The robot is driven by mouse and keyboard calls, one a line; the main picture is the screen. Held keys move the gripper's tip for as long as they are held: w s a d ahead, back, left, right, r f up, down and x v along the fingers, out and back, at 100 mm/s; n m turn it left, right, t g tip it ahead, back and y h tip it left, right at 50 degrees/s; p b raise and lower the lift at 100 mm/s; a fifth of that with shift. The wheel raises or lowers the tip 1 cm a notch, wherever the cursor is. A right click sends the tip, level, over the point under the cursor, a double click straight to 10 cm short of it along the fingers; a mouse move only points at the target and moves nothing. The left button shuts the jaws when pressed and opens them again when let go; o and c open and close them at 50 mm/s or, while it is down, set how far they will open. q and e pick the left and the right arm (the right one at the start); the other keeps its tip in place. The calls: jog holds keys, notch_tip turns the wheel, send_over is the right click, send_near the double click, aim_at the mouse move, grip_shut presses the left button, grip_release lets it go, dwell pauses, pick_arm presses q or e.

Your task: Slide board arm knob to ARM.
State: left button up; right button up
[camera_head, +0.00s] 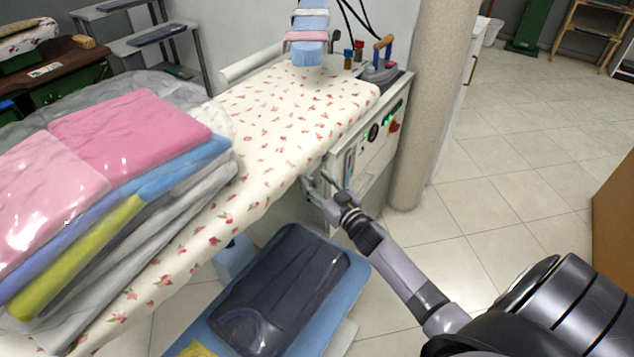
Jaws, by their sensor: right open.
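The ironing board (290,115) has a cream cover with red flowers. Its control panel (378,140) is on the right end, with a gauge, green lights and a red switch. A narrow upright blue-grey slot (349,165) shows low on the panel. I cannot make out the board arm knob or its ARM marking at this size. My right gripper (318,184) is open beside the lower left of the panel, just under the board's edge. Whether it touches anything is unclear. My left gripper is out of view.
Folded pink, blue, yellow and grey cloths (130,165) cover the board's near left. An iron (380,68) stands at its far right. A blue tray (358,272) with dark wrapped clothing lies below. A round column (432,100) stands right of the panel. Floor to the right is clear.

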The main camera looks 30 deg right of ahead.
jog(key=shift+w, duration=0.15)
jog(key=shift+c, duration=0.2)
grip_shut()
dwell(0.4)
